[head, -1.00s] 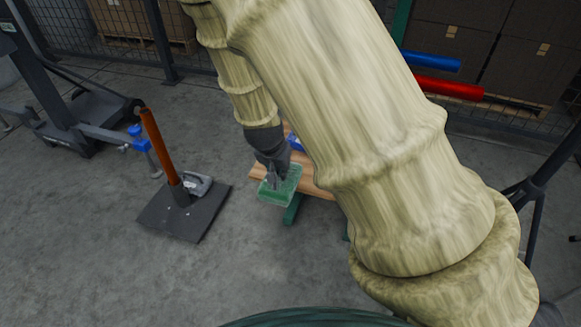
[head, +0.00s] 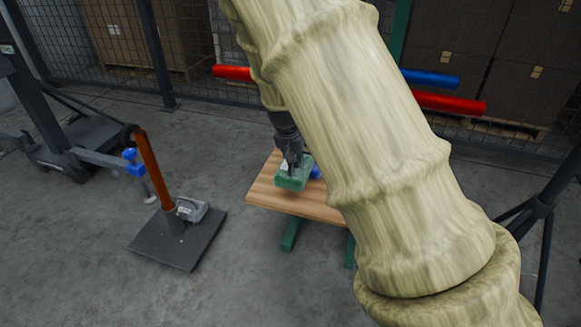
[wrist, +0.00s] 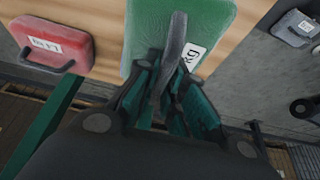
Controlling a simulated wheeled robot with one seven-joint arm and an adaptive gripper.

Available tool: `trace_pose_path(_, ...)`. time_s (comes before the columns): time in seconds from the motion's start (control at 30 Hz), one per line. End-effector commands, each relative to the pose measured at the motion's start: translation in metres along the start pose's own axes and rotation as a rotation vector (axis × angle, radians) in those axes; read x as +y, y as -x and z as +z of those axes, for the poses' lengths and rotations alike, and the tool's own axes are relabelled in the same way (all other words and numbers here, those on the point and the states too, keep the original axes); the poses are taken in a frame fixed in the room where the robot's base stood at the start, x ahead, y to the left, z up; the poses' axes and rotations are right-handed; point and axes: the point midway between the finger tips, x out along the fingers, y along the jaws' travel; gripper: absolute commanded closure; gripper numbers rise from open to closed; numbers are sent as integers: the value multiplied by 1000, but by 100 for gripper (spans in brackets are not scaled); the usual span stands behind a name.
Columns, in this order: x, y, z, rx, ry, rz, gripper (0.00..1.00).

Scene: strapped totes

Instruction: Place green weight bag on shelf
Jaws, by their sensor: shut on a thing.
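The green weight bag (head: 293,179) hangs from my gripper (head: 292,160) over the wooden shelf (head: 318,209) in the head view. In the wrist view the green weight bag (wrist: 178,28) has a white label, and my gripper (wrist: 165,100) is shut on its grey strap handle. The wooden shelf (wrist: 100,12) shows behind the bag. I cannot tell whether the bag touches the wood.
A red weight bag (wrist: 50,45) is on the wood in the wrist view. A blue thing (head: 315,172) is just right of the green bag. A grey bag (head: 192,210) rests on the dark base plate (head: 165,240) with an orange post (head: 155,175). Red and blue bars (head: 445,103) are behind.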

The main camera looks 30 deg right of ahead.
Motion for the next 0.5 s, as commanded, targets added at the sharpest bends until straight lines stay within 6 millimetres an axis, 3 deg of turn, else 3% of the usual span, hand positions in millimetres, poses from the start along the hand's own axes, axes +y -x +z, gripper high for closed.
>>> trace_pose_path(0.1,0,-14,6,0,0,0,100)
trace_pose_path(0.5,0,-29,13,0,0,-1,100)
